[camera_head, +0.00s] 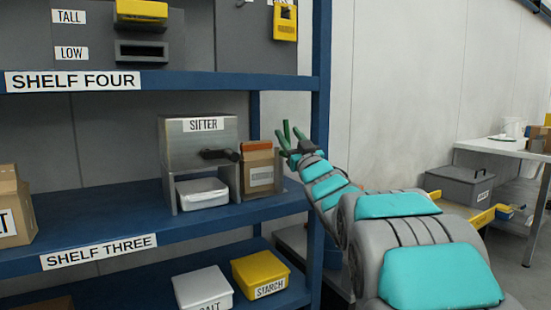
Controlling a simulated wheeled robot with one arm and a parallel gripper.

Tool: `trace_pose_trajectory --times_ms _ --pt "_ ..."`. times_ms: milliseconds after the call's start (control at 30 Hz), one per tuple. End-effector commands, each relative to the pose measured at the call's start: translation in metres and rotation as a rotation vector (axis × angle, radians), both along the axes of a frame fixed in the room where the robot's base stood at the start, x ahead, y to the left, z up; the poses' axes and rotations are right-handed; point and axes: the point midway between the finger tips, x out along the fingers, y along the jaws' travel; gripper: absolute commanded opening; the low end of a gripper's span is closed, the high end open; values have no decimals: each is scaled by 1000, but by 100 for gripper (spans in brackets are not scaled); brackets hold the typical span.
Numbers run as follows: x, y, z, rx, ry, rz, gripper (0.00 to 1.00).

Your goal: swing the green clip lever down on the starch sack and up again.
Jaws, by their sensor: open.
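A brown sack-like pack (258,170) with a pale, unreadable label stands on shelf three, right of the sifter. I take it to be the starch sack, though I cannot read its name. My gripper (289,136) is open at the end of my arm, in front of the blue shelf post and just right of the pack. Several green upright pieces show around its fingertips. I cannot tell which are fingers and which, if any, is the green clip lever. No contact can be made out, and my gripper partly hides that area.
The grey sifter (197,145) stands left of the pack, with a dark handle pointing right and a white tub (202,193) below. Below are a yellow starch box (261,270) and a white box (202,289). The blue post (321,60) stands close to my gripper.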

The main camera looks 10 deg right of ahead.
Motion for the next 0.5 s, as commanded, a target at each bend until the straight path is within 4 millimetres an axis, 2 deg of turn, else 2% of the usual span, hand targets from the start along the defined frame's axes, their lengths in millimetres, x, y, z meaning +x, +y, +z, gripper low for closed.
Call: trace_pose_trajectory --times_ms 500 --pt "-33 -6 -17 -1 1 -1 50"
